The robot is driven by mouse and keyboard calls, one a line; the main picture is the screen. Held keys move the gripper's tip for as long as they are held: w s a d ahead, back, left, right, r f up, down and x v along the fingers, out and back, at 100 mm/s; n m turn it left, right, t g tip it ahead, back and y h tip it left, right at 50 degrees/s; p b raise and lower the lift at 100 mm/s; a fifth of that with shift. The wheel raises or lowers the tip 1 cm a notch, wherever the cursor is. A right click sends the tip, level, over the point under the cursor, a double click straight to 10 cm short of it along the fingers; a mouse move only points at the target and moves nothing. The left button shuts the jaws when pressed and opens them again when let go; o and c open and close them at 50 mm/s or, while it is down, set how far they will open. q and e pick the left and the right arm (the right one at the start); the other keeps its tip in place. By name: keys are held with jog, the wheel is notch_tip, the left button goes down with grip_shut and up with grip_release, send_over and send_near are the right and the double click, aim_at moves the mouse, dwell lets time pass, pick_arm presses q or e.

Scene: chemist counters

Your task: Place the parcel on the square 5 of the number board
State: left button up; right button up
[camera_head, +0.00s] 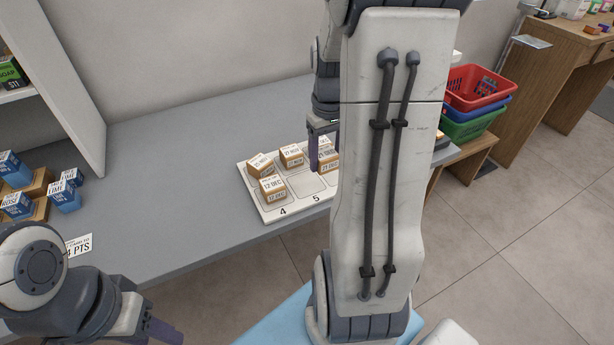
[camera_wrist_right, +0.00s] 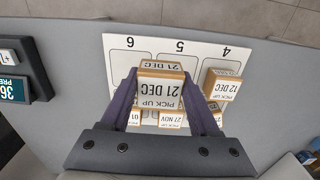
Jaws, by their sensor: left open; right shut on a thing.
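The number board (camera_head: 249,182) lies on the grey counter and also shows in the right wrist view (camera_wrist_right: 117,41). My right gripper (camera_wrist_right: 160,88) is shut on a brown parcel labelled 21 DEC (camera_wrist_right: 158,90). In the right wrist view this parcel overlaps the square 5 (camera_wrist_right: 180,56) below its number. In the head view the square 5 (camera_head: 308,187) looks bare where visible, and my right arm hides the board's right part. A parcel labelled 12 DEC (camera_head: 272,190) sits on square 4. My left gripper (camera_head: 160,335) is open and empty at the bottom left, partly cut off.
More parcels (camera_head: 291,155) stand on the board's back row. Blue boxes (camera_head: 64,196) and a white shelf (camera_head: 75,85) are at the left. A dark display (camera_wrist_right: 18,88) stands beside the board. Stacked baskets (camera_head: 478,88) are at the right. The counter's left middle is clear.

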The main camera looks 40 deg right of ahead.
aim_at(307, 185)
jog(key=w+f, duration=0.1)
jog(key=w+a+f, duration=0.2)
jog(key=shift+w+a, duration=0.25)
jog(key=shift+w, duration=0.1)
jog(key=shift+f+b, duration=0.3)
jog(key=shift+f, duration=1.55)
jog(key=shift+f, duration=0.15)
jog(key=o, duration=1.4)
jog(key=shift+o, duration=0.2)
